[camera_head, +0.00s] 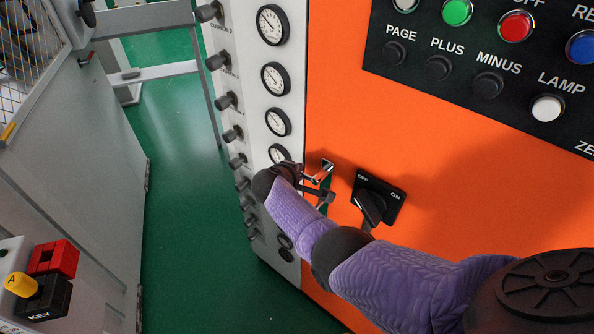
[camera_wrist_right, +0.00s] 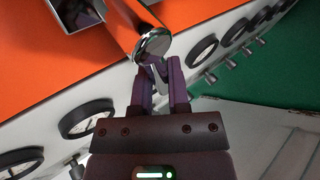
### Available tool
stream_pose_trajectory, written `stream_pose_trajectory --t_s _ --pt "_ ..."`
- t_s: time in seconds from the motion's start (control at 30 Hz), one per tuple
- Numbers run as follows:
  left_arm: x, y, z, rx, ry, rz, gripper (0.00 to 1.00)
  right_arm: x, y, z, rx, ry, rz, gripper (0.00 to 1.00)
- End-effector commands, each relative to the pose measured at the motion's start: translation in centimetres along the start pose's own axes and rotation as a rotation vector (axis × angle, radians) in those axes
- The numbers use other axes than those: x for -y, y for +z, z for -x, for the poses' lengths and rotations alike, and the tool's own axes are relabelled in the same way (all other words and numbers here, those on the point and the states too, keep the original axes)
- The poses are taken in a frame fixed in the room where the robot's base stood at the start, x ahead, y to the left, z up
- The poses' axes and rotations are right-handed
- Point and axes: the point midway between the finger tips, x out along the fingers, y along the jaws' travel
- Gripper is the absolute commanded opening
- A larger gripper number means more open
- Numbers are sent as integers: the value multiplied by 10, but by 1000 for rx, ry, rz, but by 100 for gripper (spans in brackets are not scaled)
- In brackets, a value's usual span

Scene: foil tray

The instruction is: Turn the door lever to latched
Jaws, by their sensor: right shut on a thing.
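The metal door lever (camera_head: 323,172) sits low on the orange panel, near its left edge, and is partly hidden by my right gripper. In the right wrist view its shiny rounded end (camera_wrist_right: 153,43) shows at the top middle, just beyond the fingertips. My right gripper (camera_head: 326,196) reaches in from the lower right and is shut on the lever. In the right wrist view, its dark fingers (camera_wrist_right: 160,72) stand close on either side of the metal. I cannot tell the latch state. My left gripper is not in view.
A black OFF/ON rotary switch (camera_head: 371,205) is right of the lever, close above my forearm. A white strip with gauges (camera_head: 276,80) and knobs borders the panel's left. A black button panel (camera_head: 470,60) is upper right. Green floor (camera_head: 190,220) lies open at left, beside a grey cabinet (camera_head: 90,150).

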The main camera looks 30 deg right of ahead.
Motion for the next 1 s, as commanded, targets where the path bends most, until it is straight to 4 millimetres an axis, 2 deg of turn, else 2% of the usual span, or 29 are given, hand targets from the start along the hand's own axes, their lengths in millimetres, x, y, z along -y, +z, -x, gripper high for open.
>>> stream_pose_trajectory --t_s 0.4,1.0 --pt "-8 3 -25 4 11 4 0 14 4 -8 145 -84 200 0" --pt "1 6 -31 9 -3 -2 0 16 7 -9 192 -111 265 0"
